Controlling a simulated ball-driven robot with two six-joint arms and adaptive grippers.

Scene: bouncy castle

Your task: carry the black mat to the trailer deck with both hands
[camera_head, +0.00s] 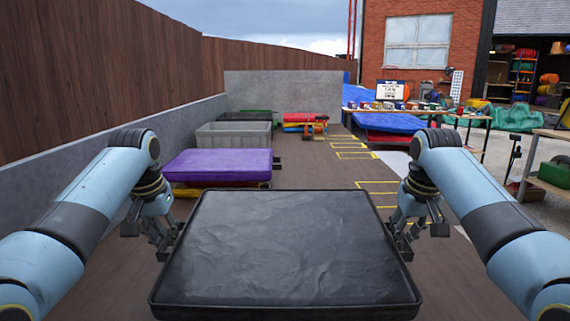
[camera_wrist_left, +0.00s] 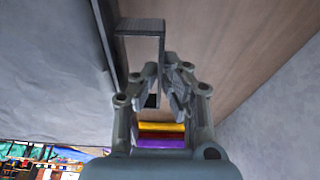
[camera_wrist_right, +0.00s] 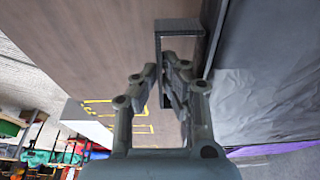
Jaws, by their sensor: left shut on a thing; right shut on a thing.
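The black mat (camera_head: 285,245) is held level in front of me, filling the lower middle of the head view. Its creased top and raised rim show. My left gripper (camera_head: 168,248) is shut on a handle at the mat's left edge. In the left wrist view its fingers (camera_wrist_left: 170,95) close around the dark bracket-shaped handle (camera_wrist_left: 140,27). My right gripper (camera_head: 405,245) is shut on the handle at the right edge. In the right wrist view its fingers (camera_wrist_right: 168,85) close on a like handle (camera_wrist_right: 178,28), beside the mat (camera_wrist_right: 270,80). I cannot make out the trailer deck for sure.
A purple mat (camera_head: 218,164) lies on a stack at the left. Behind it stand a grey bin (camera_head: 233,136) and a red mat stack (camera_head: 304,121). Blue mats (camera_head: 390,123) and a long table (camera_head: 470,116) are at the right. Yellow floor markings (camera_head: 352,154) cross open floor ahead.

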